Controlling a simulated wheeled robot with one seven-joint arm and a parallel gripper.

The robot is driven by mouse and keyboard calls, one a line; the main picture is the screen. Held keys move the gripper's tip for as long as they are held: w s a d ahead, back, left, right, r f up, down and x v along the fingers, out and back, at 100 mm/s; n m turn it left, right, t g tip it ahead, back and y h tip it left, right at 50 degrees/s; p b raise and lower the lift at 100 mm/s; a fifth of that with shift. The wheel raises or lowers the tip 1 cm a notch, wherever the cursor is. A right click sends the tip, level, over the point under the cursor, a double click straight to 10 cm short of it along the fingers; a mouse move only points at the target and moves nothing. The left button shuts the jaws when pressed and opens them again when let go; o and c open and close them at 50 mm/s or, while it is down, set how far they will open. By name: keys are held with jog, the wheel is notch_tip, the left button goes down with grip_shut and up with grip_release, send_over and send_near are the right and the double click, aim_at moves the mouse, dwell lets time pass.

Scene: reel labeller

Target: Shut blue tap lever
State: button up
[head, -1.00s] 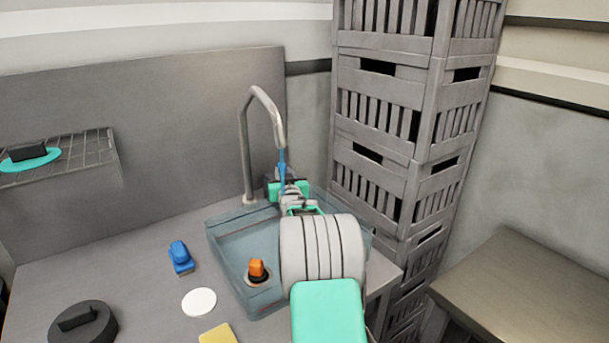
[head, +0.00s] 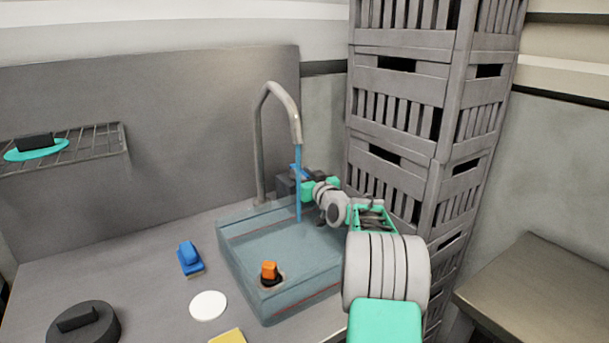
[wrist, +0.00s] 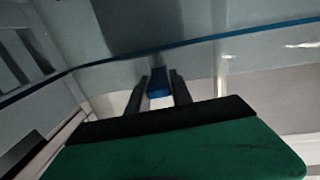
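The tap (head: 262,140) is a grey curved spout at the back of the basin (head: 245,268). A blue stream (head: 298,190) runs from it. The blue tap lever (head: 297,172) shows small behind the stream, on a grey block and partly hidden by my gripper. My gripper (head: 306,187) is at the lever, reaching in from the right. In the wrist view its two dark fingers (wrist: 160,90) stand apart with the blue lever (wrist: 159,84) between their tips. I cannot tell whether they touch it.
An orange plug (head: 269,271) sits in the basin. A blue brush-like item (head: 189,258), white disc (head: 208,305), yellow sponge (head: 228,337) and dark round weight (head: 72,328) lie on the counter. Stacked grey crates (head: 400,120) stand close behind my arm. A wire shelf (head: 95,147) is left.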

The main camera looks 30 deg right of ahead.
aim_at(303, 173)
jog(key=o, duration=0.5)
jog(key=shift+c, duration=0.2)
jog(key=shift+r, duration=0.3)
notch_tip(303, 173, up, 3)
jog(key=shift+s+a+r, duration=0.1)
jog(key=shift+s+r, duration=0.05)
jog(key=s+a+r, duration=0.2)
jog(key=s+r, duration=0.2)
jog(key=s, duration=0.2)
jog(key=s+a+r+b, duration=0.1)
jog(key=s+a+r, duration=0.2)
jog(key=s+r, duration=0.2)
jog(key=shift+s+a, duration=0.3)
jog(key=shift+s, duration=0.4)
jog(key=shift+c, duration=0.3)
